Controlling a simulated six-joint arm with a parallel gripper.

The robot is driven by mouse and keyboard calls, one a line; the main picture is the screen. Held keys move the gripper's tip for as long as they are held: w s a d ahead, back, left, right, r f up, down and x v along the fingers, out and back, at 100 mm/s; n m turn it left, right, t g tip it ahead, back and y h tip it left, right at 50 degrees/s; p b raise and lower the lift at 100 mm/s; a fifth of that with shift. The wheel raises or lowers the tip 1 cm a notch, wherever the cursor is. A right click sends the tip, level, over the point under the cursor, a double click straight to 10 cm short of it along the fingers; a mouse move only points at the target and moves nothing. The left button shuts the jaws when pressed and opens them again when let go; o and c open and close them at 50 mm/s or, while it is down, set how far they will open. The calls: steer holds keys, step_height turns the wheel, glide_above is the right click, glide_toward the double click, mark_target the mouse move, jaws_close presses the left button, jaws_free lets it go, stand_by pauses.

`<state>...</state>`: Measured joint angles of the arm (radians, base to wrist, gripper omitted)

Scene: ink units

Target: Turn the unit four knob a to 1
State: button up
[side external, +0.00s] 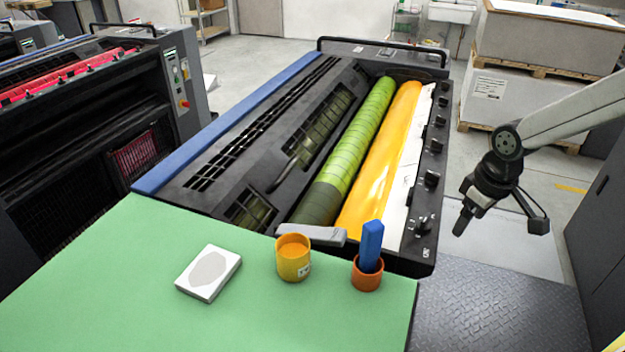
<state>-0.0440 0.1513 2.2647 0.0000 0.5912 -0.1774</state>
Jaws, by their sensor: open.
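The ink unit (300,95) has a black frame with a green roller (350,140) and a yellow inked roller (385,150). Several black knobs stand in a row along its right edge; the nearest knob (422,225) is at the front and another knob (431,179) is behind it. The knob letters and dial numbers are too small to read, so I cannot tell which is knob a or where it points. My gripper (501,222) is open and empty, pointing down to the right of the knob row, apart from the unit.
A green table (120,270) in front holds a white block (209,272), a yellow ink can (293,262) and an orange cup (367,276) with a blue tool (371,243). Another press unit (120,90) stands left. Stacked pallets (540,60) stand behind right.

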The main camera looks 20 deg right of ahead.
mark_target(426, 217)
steer(key=w+a+r+n, duration=0.1)
steer(key=w, duration=0.1)
steer(key=w+a+r+n+g, duration=0.1)
steer(key=w, duration=0.2)
steer(key=w+a+r+n, duration=0.1)
steer(key=w, duration=0.1)
steer(key=shift+w+g, duration=0.3)
steer(key=shift+w, duration=0.1)
steer(key=shift+f, duration=0.15)
steer(key=shift+f, duration=3.8)
steer(key=shift+c, duration=0.2)
jaws_close()
